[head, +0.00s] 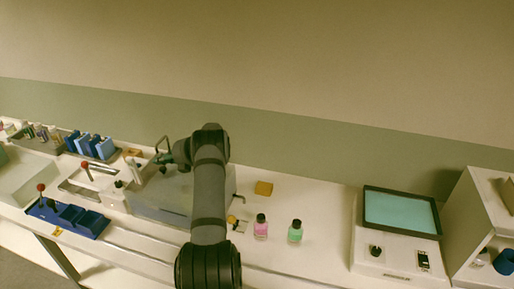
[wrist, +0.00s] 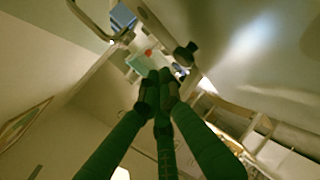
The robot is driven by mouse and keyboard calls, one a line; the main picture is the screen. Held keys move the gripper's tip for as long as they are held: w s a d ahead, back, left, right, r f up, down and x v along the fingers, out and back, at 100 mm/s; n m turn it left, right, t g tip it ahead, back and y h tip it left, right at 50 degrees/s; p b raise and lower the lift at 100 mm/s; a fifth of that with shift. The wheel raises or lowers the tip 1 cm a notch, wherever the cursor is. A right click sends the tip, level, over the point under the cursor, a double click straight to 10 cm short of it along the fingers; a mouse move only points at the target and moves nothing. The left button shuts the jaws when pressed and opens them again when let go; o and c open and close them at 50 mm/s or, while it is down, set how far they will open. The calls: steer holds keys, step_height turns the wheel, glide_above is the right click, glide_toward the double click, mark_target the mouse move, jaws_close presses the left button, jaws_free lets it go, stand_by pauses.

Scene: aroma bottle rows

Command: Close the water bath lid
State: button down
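The water bath looks like a pale grey box (head: 160,205) left of centre in the head view, partly covered by my arm. Its grey top shows beside the arm, but I cannot tell the lid's angle there. In the wrist view a large smooth grey panel, seemingly the lid (wrist: 250,50), fills the upper right, with a dark knob (wrist: 185,54) at its left edge. My gripper (wrist: 158,80) has its fingertips together, just below and left of the knob, with nothing visible between them. In the head view my gripper (head: 166,160) is small at the box's back left; contact is unclear.
A bent metal tube (wrist: 118,32) is close by in the wrist view. A screen device (head: 400,212) is farther right.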

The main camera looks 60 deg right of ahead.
steer(key=shift+w+a+f+b, duration=0.1)
steer(key=shift+w+f+b, duration=0.1)
steer(key=shift+f, duration=0.2)
steer(key=shift+w+f+b, duration=0.1)
steer(key=shift+f+b, duration=0.05)
steer(key=shift+f, duration=0.25)
steer(key=shift+s, duration=0.1)
step_height(320, 180, up, 5)
steer(key=p, duration=0.4)
steer(key=shift+r, duration=0.15)
step_height(320, 180, up, 9)
steer(key=b, duration=0.3)
steer(key=shift+s+a, duration=0.15)
steer(key=shift+s, duration=0.2)
steer(key=shift+f, duration=0.2)
steer(key=f, duration=1.3)
steer(key=shift+w, duration=0.3)
steer(key=shift+w+f+b, duration=0.1)
steer(key=shift+f+b, duration=0.45)
steer(key=shift+b, duration=0.05)
steer(key=shift+r, duration=0.2)
